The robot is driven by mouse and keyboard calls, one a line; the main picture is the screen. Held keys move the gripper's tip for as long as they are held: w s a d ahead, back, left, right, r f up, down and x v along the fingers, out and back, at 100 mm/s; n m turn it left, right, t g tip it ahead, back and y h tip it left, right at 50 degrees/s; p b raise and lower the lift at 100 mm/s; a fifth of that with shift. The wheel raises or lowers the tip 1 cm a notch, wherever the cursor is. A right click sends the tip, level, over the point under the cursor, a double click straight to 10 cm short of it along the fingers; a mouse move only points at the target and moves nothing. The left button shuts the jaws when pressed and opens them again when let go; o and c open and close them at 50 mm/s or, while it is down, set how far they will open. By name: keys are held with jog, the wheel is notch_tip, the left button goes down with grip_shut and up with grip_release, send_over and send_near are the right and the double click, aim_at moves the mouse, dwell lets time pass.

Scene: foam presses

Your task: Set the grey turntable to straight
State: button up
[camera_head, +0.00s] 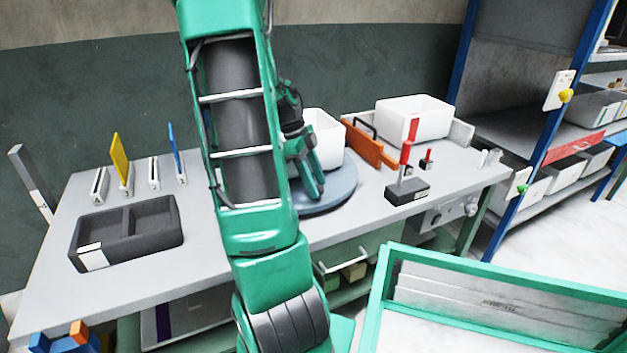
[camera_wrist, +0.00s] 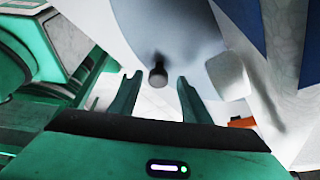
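The grey turntable (camera_head: 343,190) is a round blue-grey disc on the workbench, partly hidden behind my arm. A white bin (camera_head: 327,141) stands on or just behind it. In the wrist view, a blue-grey surface (camera_wrist: 185,35), apparently the turntable, fills the top middle. A short dark knob (camera_wrist: 157,76) sticks out from it. My gripper (camera_wrist: 157,85) is open, with one finger on each side of the knob in the picture; I cannot tell whether the knob is between them in depth. In the head view my gripper (camera_head: 314,192) is low over the disc.
Right of the disc stand an orange-brown panel (camera_head: 368,146), a red-handled lever on a dark block (camera_head: 407,190) and another white bin (camera_head: 414,118). A dark divided tray (camera_head: 88,229) and slotted holders are at left. A green-framed cart (camera_head: 388,262) stands in front right.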

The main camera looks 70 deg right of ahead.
jog(key=shift+s+a, duration=0.1)
jog(key=v, duration=1)
jog(key=shift+w+r, duration=0.3)
jog(key=shift+w, duration=0.05)
jog(key=w+a+f+n+t, duration=0.1)
jog(key=a+f+n+t, duration=0.1)
jog(key=a+n, duration=1.2)
jog(key=w+a+f+n+t, duration=0.1)
jog(key=a+f+n+t, duration=0.1)
jog(key=a+n, duration=1.3)
jog(key=shift+w+a+n, duration=0.3)
jog(key=shift+w+a, duration=0.1)
jog(key=shift+a, duration=0.7)
